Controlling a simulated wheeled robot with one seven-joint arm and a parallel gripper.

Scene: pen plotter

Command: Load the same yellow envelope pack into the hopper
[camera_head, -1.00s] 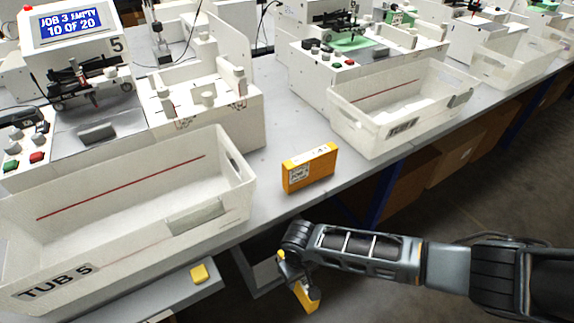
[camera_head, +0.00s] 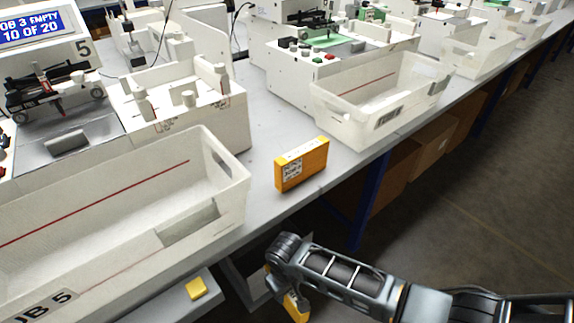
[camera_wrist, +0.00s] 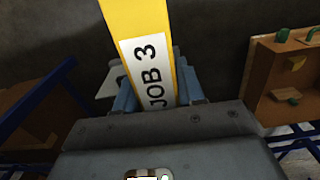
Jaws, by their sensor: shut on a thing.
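My gripper is shut on a yellow pack (camera_wrist: 124,19) with a white label reading "JOB 3", seen close up in the wrist view. In the head view the held pack (camera_head: 296,307) shows only in part, below my gripper (camera_head: 284,285), beyond the front edge of the table. A second yellow-orange pack (camera_head: 302,165) stands on the table to the right of the tub marked 5. The hopper (camera_head: 185,108) looks to be the white open bay with posts on the machine numbered 5. Its screen (camera_head: 38,22) reads "JOB 3 EMPTY 10 OF 20", cut off at the left.
The white tub 5 (camera_head: 95,205) stands at the table's front, before the machine. Another tub (camera_head: 385,105) and machine (camera_head: 330,65) stand to the right. A yellow block (camera_head: 196,288) sits on a ledge below tub 5. Bare table (camera_head: 262,125) lies between the tubs.

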